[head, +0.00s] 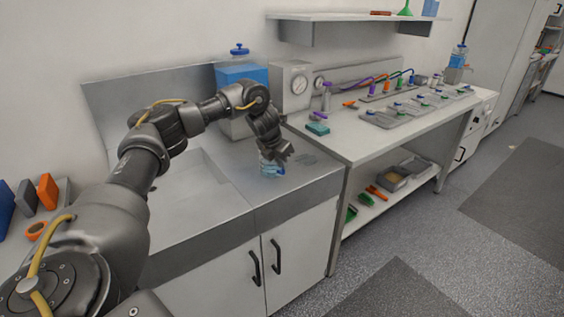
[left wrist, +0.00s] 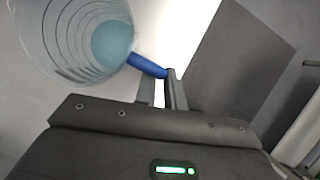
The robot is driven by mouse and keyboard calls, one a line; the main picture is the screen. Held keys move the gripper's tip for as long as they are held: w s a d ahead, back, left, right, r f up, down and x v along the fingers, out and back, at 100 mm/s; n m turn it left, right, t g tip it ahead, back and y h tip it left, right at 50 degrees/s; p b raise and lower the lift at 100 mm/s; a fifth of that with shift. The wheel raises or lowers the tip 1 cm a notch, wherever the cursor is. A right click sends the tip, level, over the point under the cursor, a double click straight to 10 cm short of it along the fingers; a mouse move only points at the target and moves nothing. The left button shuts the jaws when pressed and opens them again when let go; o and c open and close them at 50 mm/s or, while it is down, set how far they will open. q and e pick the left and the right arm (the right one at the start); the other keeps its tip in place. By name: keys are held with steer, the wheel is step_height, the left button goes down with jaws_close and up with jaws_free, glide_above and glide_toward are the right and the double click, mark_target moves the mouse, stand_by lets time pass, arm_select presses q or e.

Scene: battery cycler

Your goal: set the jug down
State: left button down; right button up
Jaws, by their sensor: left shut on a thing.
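The jug (head: 268,168) is clear with blue liquid and a blue handle. My right gripper is not in view.
The sink basin (head: 185,182) lies left of the jug. A blue-topped dispenser (head: 242,76) stands behind. The workbench (head: 350,147) to the right holds a teal block (head: 318,129) and several trays.

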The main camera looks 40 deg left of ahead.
arm_select(q)
steer(key=shift+d, duration=0.1)
steer(key=c, duration=1.5)
jaws_free()
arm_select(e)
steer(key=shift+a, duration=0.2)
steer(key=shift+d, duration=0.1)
